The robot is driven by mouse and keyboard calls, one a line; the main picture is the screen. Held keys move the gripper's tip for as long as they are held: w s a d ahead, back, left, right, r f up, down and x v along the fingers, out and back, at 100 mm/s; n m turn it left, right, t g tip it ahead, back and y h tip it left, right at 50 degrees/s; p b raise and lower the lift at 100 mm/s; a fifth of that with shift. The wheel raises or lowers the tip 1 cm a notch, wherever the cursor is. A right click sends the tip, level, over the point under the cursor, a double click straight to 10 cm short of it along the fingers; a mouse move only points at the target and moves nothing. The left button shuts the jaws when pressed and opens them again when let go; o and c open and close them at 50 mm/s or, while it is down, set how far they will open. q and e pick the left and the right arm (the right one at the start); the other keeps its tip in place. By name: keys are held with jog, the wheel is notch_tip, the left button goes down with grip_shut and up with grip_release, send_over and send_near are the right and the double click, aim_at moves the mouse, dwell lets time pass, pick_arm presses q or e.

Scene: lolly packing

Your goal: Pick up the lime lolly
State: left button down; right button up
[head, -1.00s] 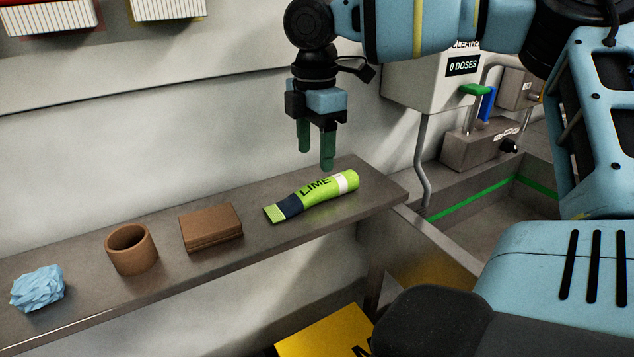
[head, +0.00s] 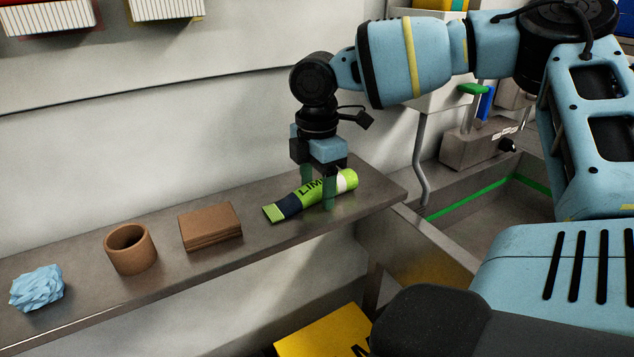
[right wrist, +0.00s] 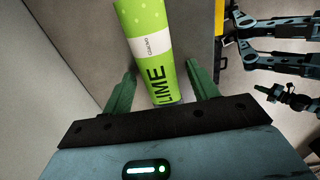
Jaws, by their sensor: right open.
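In the right wrist view, the lolly (right wrist: 146,30) runs between the two open fingers (right wrist: 160,90), with a gap at least on the right side.
Left along the shelf are a brown box (head: 210,228), a brown ring-shaped cup (head: 130,249) and a crumpled blue lump (head: 37,288). A pale wall (head: 150,150) stands close behind. A metal sink (head: 480,225) lies to the right.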

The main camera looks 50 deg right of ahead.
aim_at(317, 183)
jog(key=c, duration=1.1)
notch_tip(317, 183, up, 10)
jog(key=shift+r, duration=0.1)
